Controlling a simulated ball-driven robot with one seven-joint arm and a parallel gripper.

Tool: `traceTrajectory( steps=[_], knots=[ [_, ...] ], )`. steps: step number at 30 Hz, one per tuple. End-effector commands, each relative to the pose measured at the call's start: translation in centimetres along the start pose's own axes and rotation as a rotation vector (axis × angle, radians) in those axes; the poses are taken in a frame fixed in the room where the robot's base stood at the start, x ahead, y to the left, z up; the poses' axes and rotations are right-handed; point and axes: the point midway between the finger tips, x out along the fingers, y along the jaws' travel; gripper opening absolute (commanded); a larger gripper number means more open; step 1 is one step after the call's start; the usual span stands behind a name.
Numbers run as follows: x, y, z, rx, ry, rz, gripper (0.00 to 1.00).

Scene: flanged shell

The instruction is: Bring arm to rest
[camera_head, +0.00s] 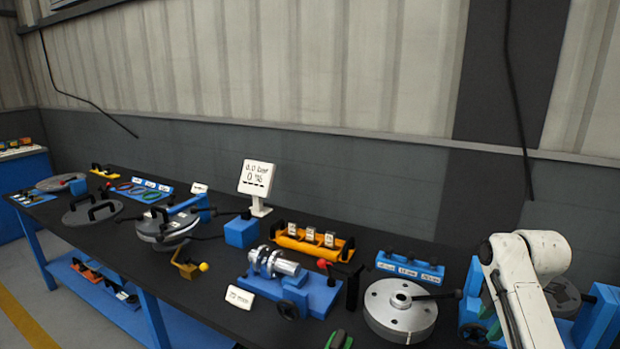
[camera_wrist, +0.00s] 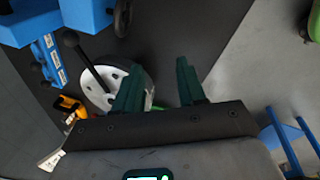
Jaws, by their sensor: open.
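My arm (camera_head: 520,290) shows as white links at the right of the head view, in front of the bench's right end. Past the left finger, a round light-coloured flanged disc (camera_wrist: 97,92) with a dark handle lies on the black bench top. I cannot tell how far the fingers are above it.
The black bench (camera_head: 200,285) carries a silver flanged part on a blue fixture (camera_head: 290,290), a silver flanged disc (camera_head: 400,308), an orange rack (camera_head: 312,243) and a display sign (camera_head: 256,178). In the wrist view, bare floor (camera_wrist: 265,60) lies to the right.

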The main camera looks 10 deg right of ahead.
Motion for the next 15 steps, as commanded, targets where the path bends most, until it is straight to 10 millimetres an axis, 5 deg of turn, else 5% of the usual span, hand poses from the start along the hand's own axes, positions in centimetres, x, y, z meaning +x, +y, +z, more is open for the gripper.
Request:
traceTrajectory(
  steps=[10, 15],
  knots=[
    [5.1, -5.0, -4.8, 0.195, 0.039, -0.016, 0.4],
    [8.6, -10.3, -8.1, 0.379, 0.06, -0.038, 0.4]
  ],
)
